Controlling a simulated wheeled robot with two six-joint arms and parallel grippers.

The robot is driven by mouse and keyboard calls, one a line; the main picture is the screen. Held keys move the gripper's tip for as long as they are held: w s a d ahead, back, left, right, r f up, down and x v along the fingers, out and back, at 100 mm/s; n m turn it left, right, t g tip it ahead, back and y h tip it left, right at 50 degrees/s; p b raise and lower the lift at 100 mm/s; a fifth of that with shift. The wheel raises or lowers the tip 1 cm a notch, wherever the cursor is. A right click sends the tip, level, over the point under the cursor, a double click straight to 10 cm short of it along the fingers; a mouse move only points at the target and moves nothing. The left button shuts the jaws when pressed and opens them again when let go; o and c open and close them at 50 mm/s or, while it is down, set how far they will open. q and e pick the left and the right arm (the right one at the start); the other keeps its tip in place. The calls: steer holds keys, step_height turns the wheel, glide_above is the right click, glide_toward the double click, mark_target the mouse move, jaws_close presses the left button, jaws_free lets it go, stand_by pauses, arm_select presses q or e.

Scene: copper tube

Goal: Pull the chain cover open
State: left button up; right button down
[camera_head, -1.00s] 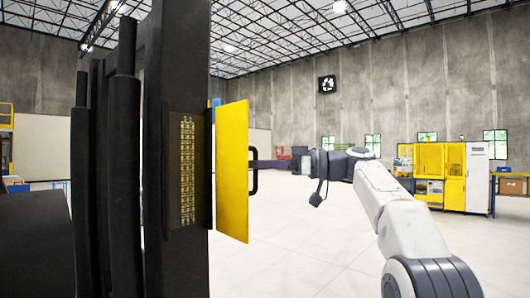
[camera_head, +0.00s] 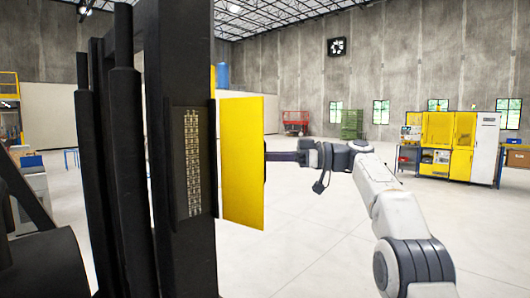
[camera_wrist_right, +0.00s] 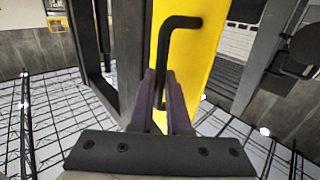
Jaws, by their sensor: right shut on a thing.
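The yellow chain cover (camera_head: 242,160) stands out from the dark upright frame (camera_head: 180,80), swung away from a recess where the pale chain (camera_head: 194,165) shows. In the right wrist view the cover (camera_wrist_right: 205,45) fills the upper middle, with its black bent handle (camera_wrist_right: 168,45) on the near face. My right gripper (camera_wrist_right: 161,75) is shut on the lower part of the handle, which runs down between the fingers. In the head view the right gripper (camera_head: 270,156) reaches the cover's right side from the right, and the handle is mostly hidden there. My left gripper is not in view.
Several dark posts (camera_head: 125,130) stand at the left beside the frame. Yellow and white machines (camera_head: 455,145) are far off at the right, with a red cart (camera_head: 295,122) and green stack (camera_head: 352,123) at the back. The pale floor (camera_head: 310,235) around my right arm is clear.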

stand_by(0.4)
steer(key=c, duration=0.9)
jaws_free()
steer(key=shift+d, duration=0.1)
steer(key=shift+w+d+p, duration=0.1)
steer(key=shift+d+p, duration=1.15)
steer(key=shift+d, duration=3.9)
